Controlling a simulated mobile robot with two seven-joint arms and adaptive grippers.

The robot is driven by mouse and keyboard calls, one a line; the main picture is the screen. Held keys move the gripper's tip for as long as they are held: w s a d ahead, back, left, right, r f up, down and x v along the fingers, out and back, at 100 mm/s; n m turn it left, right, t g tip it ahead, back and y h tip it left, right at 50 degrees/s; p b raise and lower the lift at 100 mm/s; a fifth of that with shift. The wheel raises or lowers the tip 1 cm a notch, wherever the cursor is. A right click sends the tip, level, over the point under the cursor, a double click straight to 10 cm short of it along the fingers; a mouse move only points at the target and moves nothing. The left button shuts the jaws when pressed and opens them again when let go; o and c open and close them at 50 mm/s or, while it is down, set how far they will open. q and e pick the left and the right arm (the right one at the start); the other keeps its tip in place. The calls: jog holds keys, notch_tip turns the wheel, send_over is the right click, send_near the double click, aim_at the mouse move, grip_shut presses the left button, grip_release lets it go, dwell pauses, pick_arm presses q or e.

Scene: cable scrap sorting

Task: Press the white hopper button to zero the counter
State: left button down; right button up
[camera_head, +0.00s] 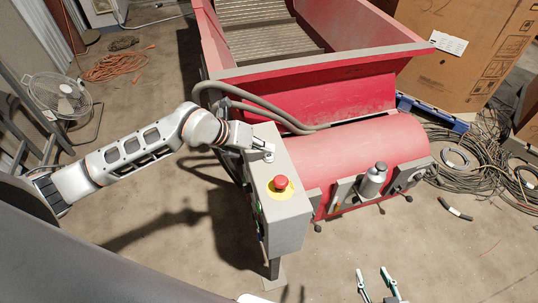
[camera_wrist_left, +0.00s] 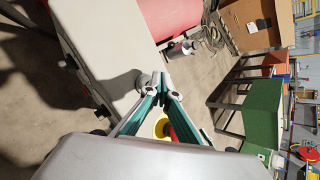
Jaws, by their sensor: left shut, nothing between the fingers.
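The grey control box (camera_head: 287,218) stands in front of the red machine. On its top face is a small whitish round button (camera_head: 268,158), partly covered by my gripper. My left gripper (camera_head: 266,149) is shut and empty, with its tips right at this button; I cannot tell whether they touch it. In the left wrist view the shut fingertips (camera_wrist_left: 160,76) are beside a pale round knob (camera_wrist_left: 145,82) over the box top (camera_wrist_left: 100,40). My right gripper (camera_head: 376,278) is low in the head view, open and empty, well away from the box.
A red mushroom button (camera_head: 281,183) on a yellow disc sits on the same box top, close to my left gripper. Grey hoses (camera_head: 245,101) arch behind the box. A red hopper (camera_head: 310,100) and drum (camera_head: 365,152) lie beyond. Black cable coils (camera_head: 460,160) lie at right.

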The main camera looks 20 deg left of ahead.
pick_arm(q)
jog(key=shift+f, duration=0.4)
jog(key=shift+f, duration=0.5)
dwell(0.8)
jog(key=shift+r, duration=0.15)
jog(key=shift+r+p, duration=0.6)
jog(key=shift+r, duration=0.15)
jog(key=shift+r, duration=0.1)
